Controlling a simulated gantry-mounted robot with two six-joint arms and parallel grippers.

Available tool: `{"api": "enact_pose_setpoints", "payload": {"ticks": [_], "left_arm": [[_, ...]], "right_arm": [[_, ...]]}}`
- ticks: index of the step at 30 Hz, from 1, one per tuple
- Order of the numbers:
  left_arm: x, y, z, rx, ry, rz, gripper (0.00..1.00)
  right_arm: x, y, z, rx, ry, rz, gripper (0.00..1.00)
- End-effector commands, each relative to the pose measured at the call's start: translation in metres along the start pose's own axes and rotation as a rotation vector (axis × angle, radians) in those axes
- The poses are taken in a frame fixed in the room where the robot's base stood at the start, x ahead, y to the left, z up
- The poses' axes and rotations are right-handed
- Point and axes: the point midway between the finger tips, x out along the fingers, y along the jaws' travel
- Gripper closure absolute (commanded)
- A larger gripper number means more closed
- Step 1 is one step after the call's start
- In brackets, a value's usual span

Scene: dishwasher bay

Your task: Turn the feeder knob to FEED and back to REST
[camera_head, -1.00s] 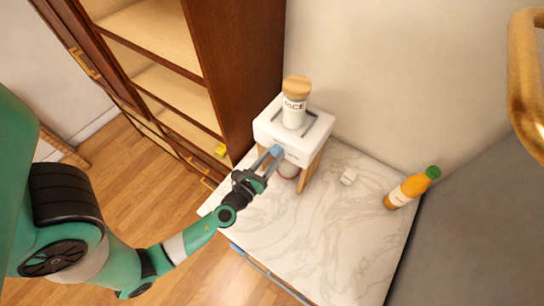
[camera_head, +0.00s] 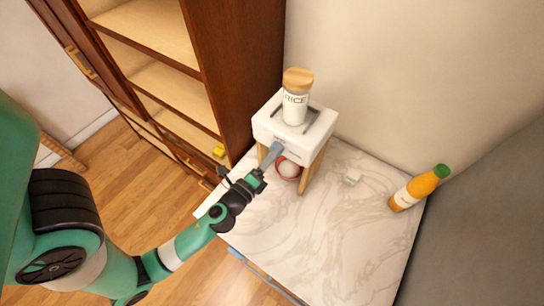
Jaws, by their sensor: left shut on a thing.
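The feeder is a white box (camera_head: 290,132) on wooden legs, standing on a marble-patterned counter. A rice jar (camera_head: 295,100) with a wooden lid stands upright on top of it. The blue-grey feeder knob (camera_head: 275,150) is on the feeder's front, left of its middle. My left gripper (camera_head: 268,162) is shut on the knob, with its fingers largely covering it, so the knob's exact angle is hard to tell. A round white and reddish bowl (camera_head: 287,168) sits under the feeder between its legs. My right gripper is not in view.
An orange bottle (camera_head: 418,188) with a green cap stands at the counter's right edge. An open wooden cabinet (camera_head: 235,70) rises close on the left. The counter's front (camera_head: 320,240) is clear.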

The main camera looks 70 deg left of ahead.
Motion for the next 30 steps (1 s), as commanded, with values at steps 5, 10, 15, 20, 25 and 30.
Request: {"api": "enact_pose_setpoints", "payload": {"ticks": [5,10,15,20,25,30], "left_arm": [[0.0,0.002,-0.001,-0.167,-0.001,-0.001,1.0],[0.0,0.002,-0.001,-0.325,0.0,-0.002,1.0],[0.0,0.001,-0.001,-0.465,-0.001,-0.001,1.0],[0.0,0.001,0.0,-0.569,0.0,-0.001,1.0],[0.0,0.0,0.0,-0.643,0.0,-0.001,1.0],[0.0,0.0,0.0,-0.683,-0.001,0.0,1.0]], "right_arm": [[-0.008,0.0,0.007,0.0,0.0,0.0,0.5],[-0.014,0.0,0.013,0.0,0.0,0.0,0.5],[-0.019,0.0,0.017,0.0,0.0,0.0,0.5],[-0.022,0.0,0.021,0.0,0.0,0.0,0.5],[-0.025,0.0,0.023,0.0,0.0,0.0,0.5],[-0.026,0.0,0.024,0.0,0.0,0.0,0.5]]}}
